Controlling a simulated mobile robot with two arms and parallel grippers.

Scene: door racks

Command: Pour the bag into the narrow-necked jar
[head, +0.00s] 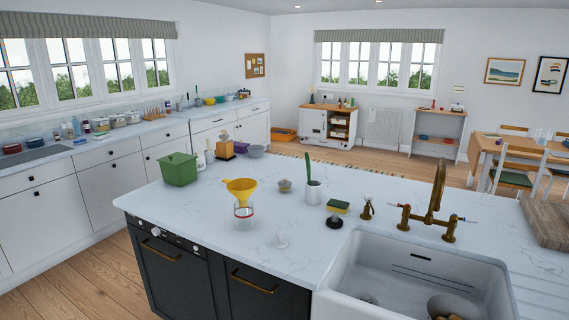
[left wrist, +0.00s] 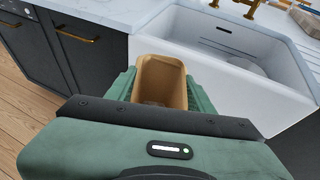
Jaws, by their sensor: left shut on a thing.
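In the head view, a clear glass jar (head: 243,217) with a red band stands upright on the white island counter. A yellow funnel (head: 241,187) sits in its mouth, and the neck is hidden by the funnel. In the left wrist view, my left gripper (left wrist: 163,92) is shut on a tan, open-topped bag (left wrist: 161,70), with a green finger on each side. The bag is in front of the island's edge by the sink; its contents are too dark to make out. The head view shows neither gripper, and my right gripper is in no view.
On the island counter (head: 200,213), a green box (head: 179,169) stands left of the jar. A small bowl (head: 285,185), a small white item (head: 281,239) and a sponge (head: 338,206) lie to its right. The white sink (head: 415,275) with a brass tap (head: 435,195) is further right.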

